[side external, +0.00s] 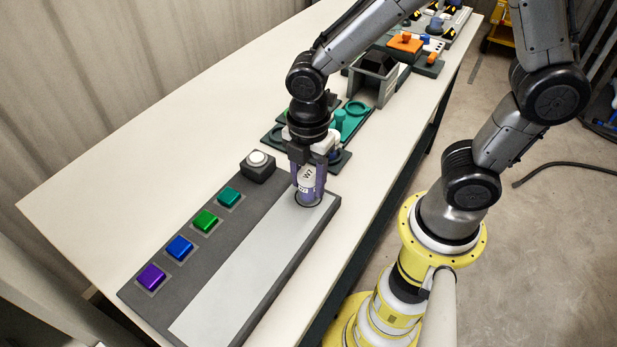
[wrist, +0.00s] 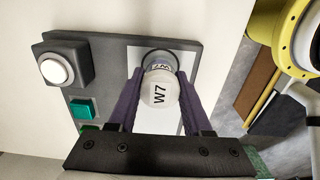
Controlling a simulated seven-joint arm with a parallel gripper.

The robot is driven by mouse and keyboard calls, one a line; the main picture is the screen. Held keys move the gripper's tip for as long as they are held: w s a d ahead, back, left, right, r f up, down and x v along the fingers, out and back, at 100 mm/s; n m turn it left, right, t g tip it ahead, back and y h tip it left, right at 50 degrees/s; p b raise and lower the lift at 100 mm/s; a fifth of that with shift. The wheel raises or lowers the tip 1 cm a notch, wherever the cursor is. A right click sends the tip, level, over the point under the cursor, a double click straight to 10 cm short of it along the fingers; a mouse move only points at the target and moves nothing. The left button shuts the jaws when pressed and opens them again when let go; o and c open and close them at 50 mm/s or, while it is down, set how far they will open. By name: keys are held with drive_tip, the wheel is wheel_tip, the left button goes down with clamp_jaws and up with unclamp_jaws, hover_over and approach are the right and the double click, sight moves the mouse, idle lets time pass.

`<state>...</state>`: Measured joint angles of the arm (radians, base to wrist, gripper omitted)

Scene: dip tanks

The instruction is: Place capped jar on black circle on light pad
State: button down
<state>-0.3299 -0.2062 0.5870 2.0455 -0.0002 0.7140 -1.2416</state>
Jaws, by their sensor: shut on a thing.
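The capped jar (side external: 306,184) has a white label and stands upright between the fingers of my gripper (side external: 308,180). The jar is at the far end of the light pad (side external: 250,257), at the black circle (side external: 306,204). Part of the circle's dark ring (wrist: 158,56) shows past the jar in the wrist view. I cannot tell whether the jar's base touches the pad.
A dark panel with purple (side external: 151,277), blue (side external: 180,248), green (side external: 206,220) and teal (side external: 229,196) square buttons lies beside the pad. A white round button (side external: 258,159) sits on a black box. Teal fixtures (side external: 350,118) stand just behind my gripper. The table's left side is clear.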

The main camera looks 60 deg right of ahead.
sight(310, 173)
drive_tip(key=shift+c, duration=1.7)
unclamp_jaws()
wheel_tip(310, 173, up, 11)
drive_tip(key=shift+r, duration=0.15)
drive_tip(key=s+d+r+m+t, duration=0.2)
drive_tip(key=s+d+m, duration=0.2)
drive_tip(key=m, duration=0.5)
drive_tip(key=s+d+r+m+t, duration=0.1)
drive_tip(key=s+d+m+t, duration=0.2)
drive_tip(key=m, duration=0.6)
drive_tip(key=shift+s+d+r+t, duration=0.3)
drive_tip(key=shift+s+d+r, duration=0.1)
drive_tip(key=shift+s+d, duration=0.55)
drive_tip(key=shift+s+a, duration=0.1)
